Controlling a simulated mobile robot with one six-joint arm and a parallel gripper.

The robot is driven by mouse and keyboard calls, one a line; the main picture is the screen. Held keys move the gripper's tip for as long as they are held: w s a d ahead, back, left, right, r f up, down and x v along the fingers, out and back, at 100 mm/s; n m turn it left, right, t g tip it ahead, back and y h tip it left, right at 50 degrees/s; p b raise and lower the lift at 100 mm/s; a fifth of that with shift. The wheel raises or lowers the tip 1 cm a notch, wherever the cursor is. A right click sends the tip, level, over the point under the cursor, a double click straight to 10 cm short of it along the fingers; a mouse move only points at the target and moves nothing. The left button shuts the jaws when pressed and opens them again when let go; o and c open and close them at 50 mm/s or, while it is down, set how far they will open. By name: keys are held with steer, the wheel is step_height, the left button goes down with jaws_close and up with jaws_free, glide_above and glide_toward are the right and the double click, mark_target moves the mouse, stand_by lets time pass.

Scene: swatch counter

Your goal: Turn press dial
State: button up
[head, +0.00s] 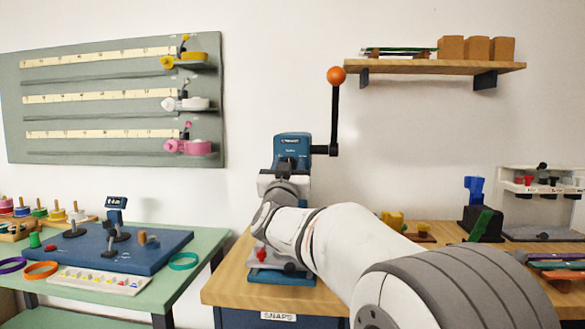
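The blue press (293,141) stands at the left part of the wooden bench, its blue foot (283,277) low at the bench top. Its black lever (335,110) stands upright on the right side, with an orange ball (336,75) at the top. My arm reaches across the front of the press. My gripper (289,166) is at the front of the press, just below its head. The dial cannot be made out; my gripper and wrist cover that part. The fingers are too small and overlapped to show whether they are open or hold anything.
The wooden bench (232,285) carries a label reading SNAPS. A dark stand with blue and green parts (482,223) and a white rack (540,181) stand to the right. A green table (205,243) with a blue board is to the left. A wall shelf (425,67) is above.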

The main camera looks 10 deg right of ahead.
steer(key=shift+o, duration=0.6)
steer(key=shift+w+f, duration=0.1)
steer(key=shift+f, duration=0.05)
steer(key=shift+f, duration=0.1)
steer(key=v, duration=0.7)
steer(key=shift+s+p, duration=0.4)
steer(key=shift+a+f, duration=0.1)
steer(key=shift+a, duration=0.05)
